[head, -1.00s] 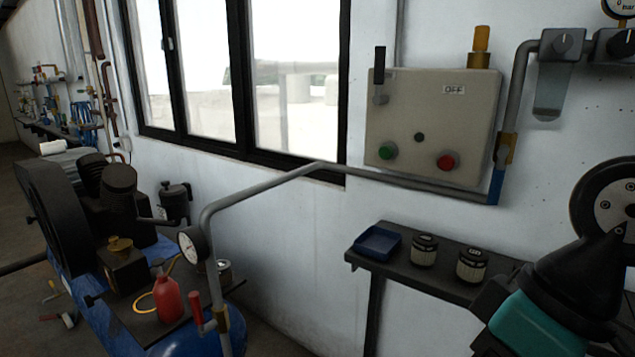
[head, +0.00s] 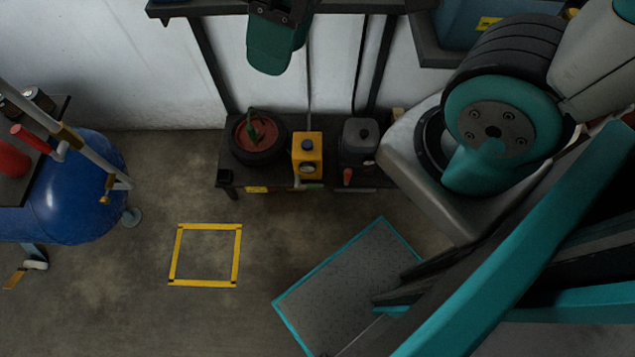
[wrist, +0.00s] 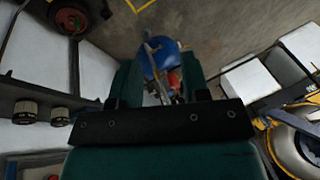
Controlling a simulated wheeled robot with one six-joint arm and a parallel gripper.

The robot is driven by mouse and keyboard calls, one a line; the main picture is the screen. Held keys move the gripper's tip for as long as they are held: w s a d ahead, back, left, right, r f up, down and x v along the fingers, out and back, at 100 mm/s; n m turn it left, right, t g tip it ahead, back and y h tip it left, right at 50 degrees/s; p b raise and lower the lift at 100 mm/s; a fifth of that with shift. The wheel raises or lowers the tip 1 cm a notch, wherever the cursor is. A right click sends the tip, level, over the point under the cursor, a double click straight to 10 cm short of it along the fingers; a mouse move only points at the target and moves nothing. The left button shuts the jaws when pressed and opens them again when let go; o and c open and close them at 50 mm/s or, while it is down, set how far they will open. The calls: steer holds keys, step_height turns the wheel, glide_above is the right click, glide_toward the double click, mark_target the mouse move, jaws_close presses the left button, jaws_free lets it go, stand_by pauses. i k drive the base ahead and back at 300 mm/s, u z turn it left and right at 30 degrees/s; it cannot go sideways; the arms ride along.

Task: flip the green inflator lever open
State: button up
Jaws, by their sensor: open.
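A small green upright piece (head: 254,125), which looks like the lever, stands on the red hub of a small black wheel (head: 262,155) on the low shelf. The wheel also shows at the upper left of the wrist view (wrist: 72,20), where the lever is not clear. My gripper (head: 270,62) is at the top of the head view, apart from the lever and right of it in the picture. In the wrist view my gripper (wrist: 160,88) shows two dark green fingers spread apart, with nothing held between them.
A yellow box (head: 307,150) and a grey canister (head: 360,140) stand right of the wheel on the low shelf (head: 225,180). A shelf edge (head: 175,8) runs above. A blue tank (head: 85,200) is at left. The floor around the yellow square (head: 205,284) is clear.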

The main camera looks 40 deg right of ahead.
mark_target(296, 185)
steer(key=k, duration=0.2)
steer(key=z, duration=1.35)
steer(key=k, duration=1.05)
steer(key=u, duration=1.2)
